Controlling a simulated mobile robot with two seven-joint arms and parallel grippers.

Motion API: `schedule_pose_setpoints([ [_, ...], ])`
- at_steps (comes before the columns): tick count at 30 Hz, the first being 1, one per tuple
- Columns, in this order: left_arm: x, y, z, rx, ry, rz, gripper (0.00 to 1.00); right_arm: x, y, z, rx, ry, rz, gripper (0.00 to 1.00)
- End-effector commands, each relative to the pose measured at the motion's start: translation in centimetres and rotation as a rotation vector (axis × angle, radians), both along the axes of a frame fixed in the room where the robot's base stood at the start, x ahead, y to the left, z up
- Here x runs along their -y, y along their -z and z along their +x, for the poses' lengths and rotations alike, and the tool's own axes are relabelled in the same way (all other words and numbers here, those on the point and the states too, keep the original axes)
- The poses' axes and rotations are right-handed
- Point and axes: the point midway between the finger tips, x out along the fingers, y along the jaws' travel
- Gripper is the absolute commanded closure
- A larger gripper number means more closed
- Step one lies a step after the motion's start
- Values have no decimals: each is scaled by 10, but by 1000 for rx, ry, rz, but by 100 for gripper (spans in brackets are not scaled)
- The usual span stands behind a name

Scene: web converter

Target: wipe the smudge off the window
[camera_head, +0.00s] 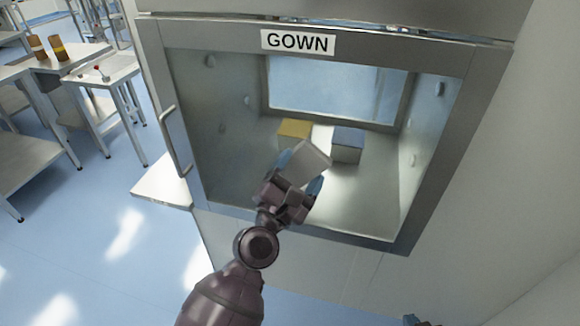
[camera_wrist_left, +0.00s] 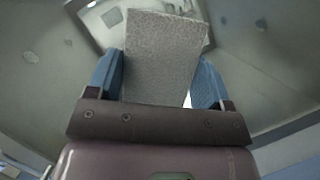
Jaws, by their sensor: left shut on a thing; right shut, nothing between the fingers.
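The window (camera_head: 375,190) is a glass pane in a steel-framed hatch door under a "GOWN" label. My left gripper (camera_head: 303,172) is in front of its lower middle, shut on a pale grey block-like wiping pad (camera_head: 308,160). The pad (camera_wrist_left: 165,55) stands between the blue fingers in the left wrist view, and its far end points toward the hatch. I cannot tell whether it touches the glass. I cannot make out the smudge for certain; the pad and arm cover part of the pane. Only a bit of my right gripper (camera_head: 415,320) shows at the bottom edge, shut and empty.
Behind the glass are a yellow box (camera_head: 294,129) and a blue-topped box (camera_head: 347,142). A door handle (camera_head: 174,140) sticks out at the hatch's left. Steel tables (camera_head: 100,72) stand at far left, with open blue floor (camera_head: 90,225) before them.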

Motion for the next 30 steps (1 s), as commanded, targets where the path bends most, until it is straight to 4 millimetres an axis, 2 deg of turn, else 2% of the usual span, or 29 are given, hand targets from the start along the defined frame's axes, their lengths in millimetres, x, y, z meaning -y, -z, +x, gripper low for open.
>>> schedule_pose_setpoints([
  [10,2,0,3,0,-1,-1,45,0,0,0,-1,0,0,100],
  [24,-29,1,16,2,-5,2,45,0,3,0,0,1,1,100],
  [30,-35,0,18,1,-5,0,45,0,4,0,0,1,1,100],
])
